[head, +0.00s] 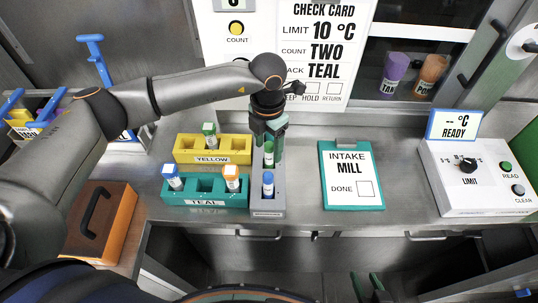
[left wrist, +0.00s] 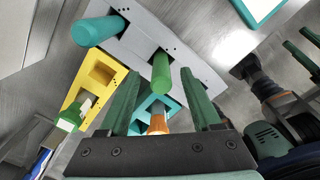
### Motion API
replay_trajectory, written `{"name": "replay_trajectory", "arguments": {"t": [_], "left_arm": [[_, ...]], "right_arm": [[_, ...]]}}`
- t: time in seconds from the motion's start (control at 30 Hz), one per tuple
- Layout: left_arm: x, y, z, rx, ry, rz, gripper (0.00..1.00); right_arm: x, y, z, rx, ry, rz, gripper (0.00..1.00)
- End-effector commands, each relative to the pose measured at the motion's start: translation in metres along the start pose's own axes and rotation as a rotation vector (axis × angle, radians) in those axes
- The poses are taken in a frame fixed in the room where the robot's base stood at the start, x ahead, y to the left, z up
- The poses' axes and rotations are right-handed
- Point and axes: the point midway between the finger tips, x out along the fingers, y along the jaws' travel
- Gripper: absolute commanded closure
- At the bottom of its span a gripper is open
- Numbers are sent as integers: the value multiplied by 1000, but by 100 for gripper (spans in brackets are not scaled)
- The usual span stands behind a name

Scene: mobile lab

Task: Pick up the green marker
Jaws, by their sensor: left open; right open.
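The green marker (head: 269,156) stands upright in the grey rack (head: 268,204), with a blue marker (head: 268,184) in front of it. My left gripper (head: 267,138) is open, pointing down just above and behind the green marker. In the left wrist view, the green marker (left wrist: 162,72) shows between the open fingertips of my left gripper (left wrist: 159,75), with no clear contact. A teal marker (left wrist: 98,31) stands at the other end of the rack there; the gripper seems to hide it in the head view. My right gripper (head: 367,287) is open and empty at the bottom edge.
Left of the grey rack are a yellow rack (head: 185,155) with a green-capped tube (head: 209,130) and a teal rack (head: 205,197) with blue-capped and orange-capped tubes. An intake clipboard (head: 351,176) and a limit box (head: 480,180) lie right. Bare counter lies between rack and clipboard.

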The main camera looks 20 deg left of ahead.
Motion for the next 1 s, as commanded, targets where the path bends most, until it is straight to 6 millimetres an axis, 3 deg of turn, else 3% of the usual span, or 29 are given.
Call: {"name": "replay_trajectory", "arguments": {"t": [0.2,0.47,1.0], "left_arm": [[28,-2,0,0,2,-1,35],[32,-2,0,1,0,0,35],[31,-2,0,0,0,0,94]], "right_arm": [[-5,0,-6,0,0,0,53],[-5,0,-5,0,1,0,53],[-4,0,-6,0,2,0,53]]}}
